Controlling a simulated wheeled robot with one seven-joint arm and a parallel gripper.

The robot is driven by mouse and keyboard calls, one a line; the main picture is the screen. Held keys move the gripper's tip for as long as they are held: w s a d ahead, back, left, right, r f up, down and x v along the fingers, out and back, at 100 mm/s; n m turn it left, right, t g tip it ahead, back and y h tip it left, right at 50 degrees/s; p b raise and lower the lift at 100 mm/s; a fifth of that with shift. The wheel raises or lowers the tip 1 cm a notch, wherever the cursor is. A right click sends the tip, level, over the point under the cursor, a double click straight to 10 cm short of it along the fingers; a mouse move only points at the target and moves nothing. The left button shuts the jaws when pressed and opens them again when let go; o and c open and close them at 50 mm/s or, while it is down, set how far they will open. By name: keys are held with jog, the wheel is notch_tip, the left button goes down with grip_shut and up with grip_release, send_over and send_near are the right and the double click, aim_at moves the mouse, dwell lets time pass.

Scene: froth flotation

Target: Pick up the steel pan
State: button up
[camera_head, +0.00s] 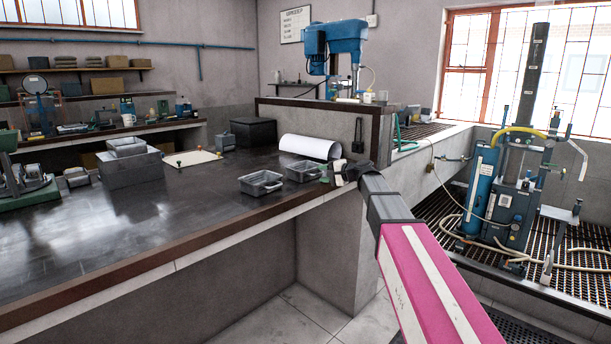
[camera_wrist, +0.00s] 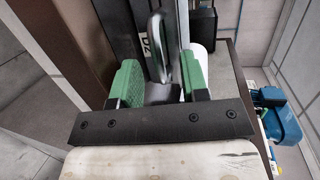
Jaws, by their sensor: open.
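Two grey metal pans with handles stand on the dark bench top near its front edge, a left pan (camera_head: 262,184) and a right pan (camera_head: 302,172). I cannot tell for sure which is the steel pan. My gripper (camera_head: 331,173) is at the right pan's right side, at the end of my pink arm. In the wrist view, my gripper (camera_wrist: 159,74) has its two green fingers apart, with a shiny grey metal rim (camera_wrist: 163,48), apparently the near pan's, showing between them. Contact with the fingers cannot be made out.
A white roll (camera_head: 310,147) lies behind the pans, before a low wall. A grey box (camera_head: 130,168) and a green-based device (camera_head: 25,185) stand on the left. The bench front edge (camera_head: 150,255) runs below the pans. The bench middle is clear.

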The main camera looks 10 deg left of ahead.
jog(key=shift+a, duration=0.15)
grip_shut()
